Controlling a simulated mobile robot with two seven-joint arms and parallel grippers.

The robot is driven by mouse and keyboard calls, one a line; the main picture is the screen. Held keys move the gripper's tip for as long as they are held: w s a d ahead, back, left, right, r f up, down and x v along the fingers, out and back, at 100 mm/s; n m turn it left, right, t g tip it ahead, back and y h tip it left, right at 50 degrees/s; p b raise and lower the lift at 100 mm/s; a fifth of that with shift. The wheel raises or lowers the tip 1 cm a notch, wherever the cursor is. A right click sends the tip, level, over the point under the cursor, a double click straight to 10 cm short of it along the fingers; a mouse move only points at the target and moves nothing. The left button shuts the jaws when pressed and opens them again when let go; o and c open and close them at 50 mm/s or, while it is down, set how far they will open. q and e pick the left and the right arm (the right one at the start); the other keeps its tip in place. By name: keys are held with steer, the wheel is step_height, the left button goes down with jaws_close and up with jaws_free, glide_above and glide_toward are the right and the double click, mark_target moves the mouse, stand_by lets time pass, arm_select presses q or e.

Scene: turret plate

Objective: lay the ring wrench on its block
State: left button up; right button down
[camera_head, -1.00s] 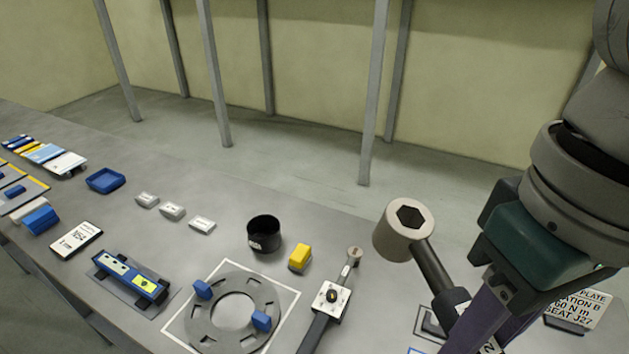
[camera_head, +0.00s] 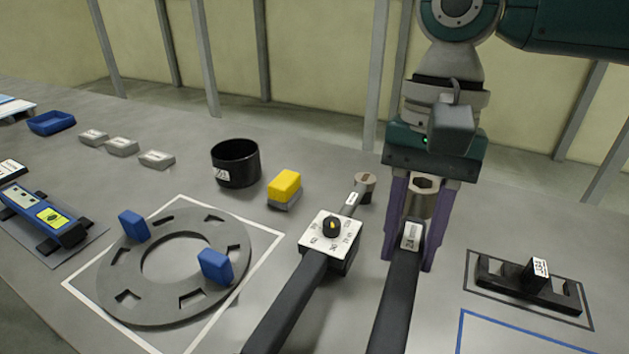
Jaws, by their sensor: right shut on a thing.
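The ring wrench (camera_head: 398,290) has a long black handle, a pale label marked 24 and a grey head with a hexagonal opening. My right gripper (camera_head: 410,240) points down with its purple fingers on either side of the wrench near its head, shut on it. The handle runs toward the bottom edge of the view. How high the wrench is above the table is hard to tell. A low black block (camera_head: 528,287) with a labelled upright piece sits inside a dark outline to the right, apart from the wrench. My left gripper is out of view.
A dial-headed tool (camera_head: 331,233) lies just left of the wrench. A grey ring plate (camera_head: 120,260) with two blue blocks, a black cup (camera_head: 235,163) and a yellow block (camera_head: 285,187) are farther left. A blue outline (camera_head: 530,318) marks the front right.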

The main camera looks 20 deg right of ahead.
arm_select(q)
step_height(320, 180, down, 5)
steer(key=b, duration=0.3)
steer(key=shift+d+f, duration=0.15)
arm_select(e)
steer(key=shift+m, duration=0.7)
steer(key=f, duration=0.1)
steer(key=w+f, duration=0.1)
steer(key=f, duration=0.2)
steer(key=shift+w+d+f, duration=0.3)
steer(key=shift+w+d, duration=0.05)
steer(key=shift+w, duration=0.05)
step_height(320, 180, down, 5)
steer(key=b, duration=0.7)
steer(key=shift+f, duration=0.1)
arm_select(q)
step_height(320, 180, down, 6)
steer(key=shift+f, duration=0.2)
arm_select(e)
steer(key=shift+f, duration=0.45)
arm_select(q)
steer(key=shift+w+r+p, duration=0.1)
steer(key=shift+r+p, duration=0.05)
steer(key=shift+p, duration=0.15)
